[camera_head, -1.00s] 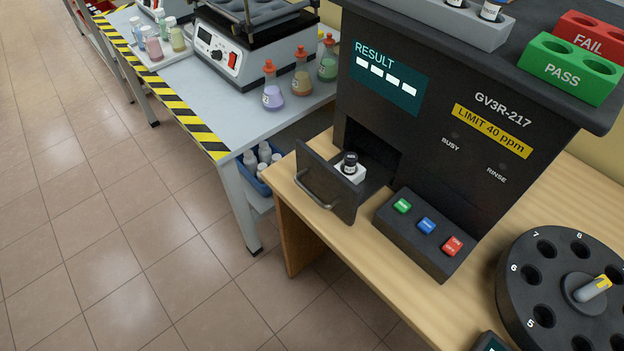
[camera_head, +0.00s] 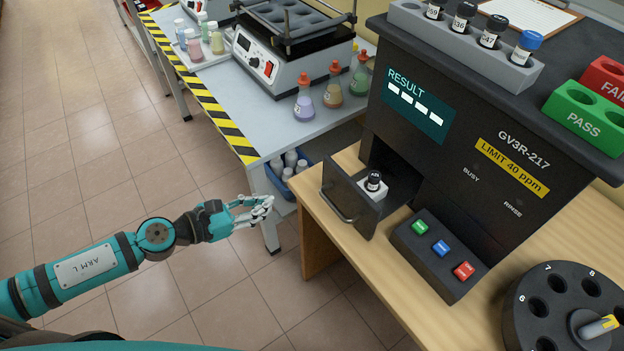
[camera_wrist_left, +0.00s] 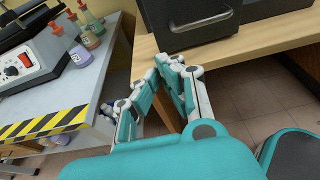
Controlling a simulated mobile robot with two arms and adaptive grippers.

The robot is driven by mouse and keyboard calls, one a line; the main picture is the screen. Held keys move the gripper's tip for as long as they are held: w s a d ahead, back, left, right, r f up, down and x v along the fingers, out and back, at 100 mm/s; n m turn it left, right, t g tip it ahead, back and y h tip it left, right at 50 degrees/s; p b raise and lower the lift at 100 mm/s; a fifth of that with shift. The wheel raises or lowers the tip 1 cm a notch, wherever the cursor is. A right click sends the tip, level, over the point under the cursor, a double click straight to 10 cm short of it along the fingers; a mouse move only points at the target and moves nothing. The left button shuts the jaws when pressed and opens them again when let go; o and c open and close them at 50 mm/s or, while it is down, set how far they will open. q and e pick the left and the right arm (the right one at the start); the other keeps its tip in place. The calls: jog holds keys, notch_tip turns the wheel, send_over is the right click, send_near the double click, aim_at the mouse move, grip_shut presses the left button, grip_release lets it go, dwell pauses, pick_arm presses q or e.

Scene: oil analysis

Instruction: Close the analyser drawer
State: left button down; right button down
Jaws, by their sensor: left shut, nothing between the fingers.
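The analyser (camera_head: 440,140) is a dark box on the wooden table. Its drawer (camera_head: 351,196) is pulled out at the lower left, with a curved handle (camera_head: 336,204) on its front. My right gripper is out of view.
Green, blue and red buttons (camera_head: 441,248) sit on a dark panel right of the drawer. A round carousel (camera_head: 520,308) stands at the lower right. A grey bench (camera_head: 270,135) with flasks is behind my left gripper. Open floor (camera_head: 100,180) lies left.

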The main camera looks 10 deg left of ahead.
aim_at(323, 180)
pick_arm(q)
jog(key=p+x, duration=0.1)
jog(key=x, duration=0.3)
jog(key=p+x, duration=0.2)
jog(key=x, duration=0.2)
jog(key=r+p+x, duration=0.1)
jog(key=x, duration=0.3)
jog(key=shift+w+d+p, duration=0.3)
jog(key=shift+w, duration=0.15)
jog(key=shift+w+d+f, duration=0.1)
jog(key=shift+w+d, duration=0.2)
jog(key=shift+d, duration=0.05)
